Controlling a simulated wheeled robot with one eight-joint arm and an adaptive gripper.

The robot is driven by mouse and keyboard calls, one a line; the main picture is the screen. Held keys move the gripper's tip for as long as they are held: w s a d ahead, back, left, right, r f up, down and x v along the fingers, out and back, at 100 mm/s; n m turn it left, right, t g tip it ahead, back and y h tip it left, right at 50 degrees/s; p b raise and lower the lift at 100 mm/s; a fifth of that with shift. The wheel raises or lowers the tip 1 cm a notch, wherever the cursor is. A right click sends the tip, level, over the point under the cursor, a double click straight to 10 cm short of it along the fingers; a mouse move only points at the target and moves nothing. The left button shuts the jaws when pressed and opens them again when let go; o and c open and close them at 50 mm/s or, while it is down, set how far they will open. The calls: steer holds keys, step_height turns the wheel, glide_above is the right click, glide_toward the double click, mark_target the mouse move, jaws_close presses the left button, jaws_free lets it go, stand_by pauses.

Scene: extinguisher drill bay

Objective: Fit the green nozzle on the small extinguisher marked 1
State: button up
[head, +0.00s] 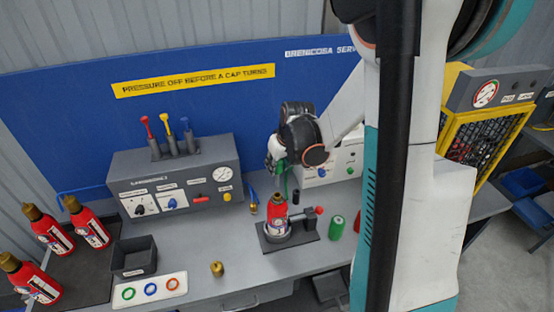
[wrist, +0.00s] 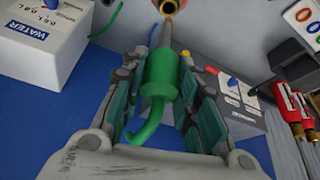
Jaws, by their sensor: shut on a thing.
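My gripper (head: 277,164) is shut on the green nozzle (wrist: 158,82), with a pad on either side of its body. The nozzle's grey tip points at a brass-rimmed opening (wrist: 170,7) at the top edge of the wrist view. In the head view the green nozzle (head: 285,184) hangs above the small red extinguisher (head: 278,216), which stands upright in a dark clamp (head: 303,236) on the bench. A small gap seems to lie between tip and opening. The number on the extinguisher's label is too small to read.
Red, yellow and blue nozzles (head: 166,122) stand in a rack on a grey panel box (head: 188,178). Red extinguishers (head: 88,226) stand at left. A dark bin (head: 134,256), a brass cap (head: 217,268) and a green cylinder (head: 336,228) are on the bench (head: 215,235).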

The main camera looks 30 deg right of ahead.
mark_target(278, 185)
steer(key=shift+f+b, duration=2.55)
steer(key=shift+f, duration=2)
steer(key=shift+f+b, duration=1.05)
steer(key=shift+b, duration=0.05)
steer(key=o, duration=1.2)
steer(key=shift+r, duration=0.1)
steer(key=v, duration=1.1)
steer(key=shift+s+r, duration=0.25)
steer(key=shift+r, duration=0.05)
